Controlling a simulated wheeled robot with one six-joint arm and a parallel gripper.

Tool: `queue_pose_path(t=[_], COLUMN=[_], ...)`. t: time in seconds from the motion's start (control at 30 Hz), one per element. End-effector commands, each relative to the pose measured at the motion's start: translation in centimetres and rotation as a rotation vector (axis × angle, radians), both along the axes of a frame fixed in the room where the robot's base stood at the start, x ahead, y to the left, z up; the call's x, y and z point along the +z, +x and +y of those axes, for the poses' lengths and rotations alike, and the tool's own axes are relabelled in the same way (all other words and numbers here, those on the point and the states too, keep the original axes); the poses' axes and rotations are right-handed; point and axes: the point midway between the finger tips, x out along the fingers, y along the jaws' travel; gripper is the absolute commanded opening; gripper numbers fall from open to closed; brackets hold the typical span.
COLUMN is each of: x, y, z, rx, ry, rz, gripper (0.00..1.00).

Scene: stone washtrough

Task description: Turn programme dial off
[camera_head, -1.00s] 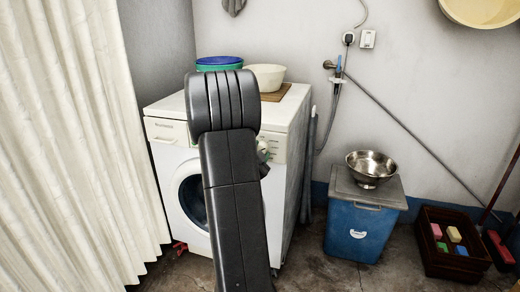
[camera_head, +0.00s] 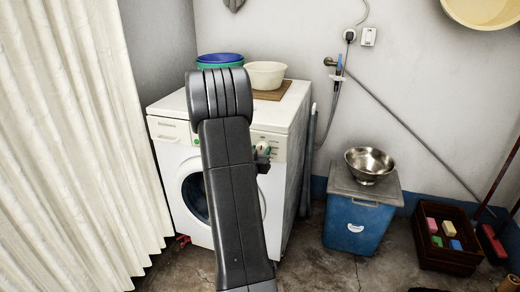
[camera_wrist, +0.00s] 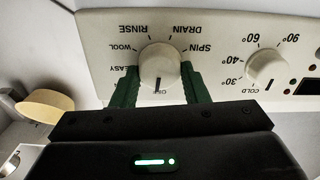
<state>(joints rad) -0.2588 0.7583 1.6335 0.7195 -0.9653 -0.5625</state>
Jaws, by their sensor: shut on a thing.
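The white washing machine (camera_head: 272,200) stands against the wall, its front partly hidden behind my arm. In the wrist view its control panel (camera_wrist: 215,38) appears upside down, with the round white programme dial (camera_wrist: 160,62) between my green fingers. My gripper (camera_wrist: 157,82) is shut on this dial, one finger on each side. The dial's dark pointer mark faces the OFF label at the picture's bottom. In the head view, my gripper (camera_head: 262,156) shows at the panel, and the dial is mostly hidden.
A second white temperature dial (camera_wrist: 267,67) sits to the right on the panel. A basin (camera_head: 265,75) and a blue-rimmed tub (camera_head: 220,60) stand on the machine. A blue bin (camera_head: 357,228) with a steel bowl (camera_head: 370,163) is at right; a curtain (camera_head: 80,150) hangs at left.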

Motion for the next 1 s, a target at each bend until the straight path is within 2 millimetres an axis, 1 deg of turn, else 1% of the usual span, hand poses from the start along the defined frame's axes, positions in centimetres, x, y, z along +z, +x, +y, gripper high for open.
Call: queue_pose_path(t=[0.1, 0.33, 0.83, 0.87, 0.9, 0.97, 1.0], x=[0.16, 0.09, 0.02, 0.02, 0.02, 0.02, 0.02], y=[0.0, 0.0, 0.01, 0.01, 0.01, 0.02, 0.01], z=[-0.04, -0.02, -0.02, -0.02, -0.02, -0.01, -0.01], rx=[-0.002, -0.002, -0.002, -0.002, -0.002, -0.002, -0.002], ry=[-0.055, -0.119, -0.136, -0.136, -0.136, -0.135, -0.135], rz=[0.018, 0.037, 0.043, 0.043, 0.043, 0.043, 0.043], gripper=[0.18, 0.18, 0.18, 0.43, 0.51, 0.62, 0.63])
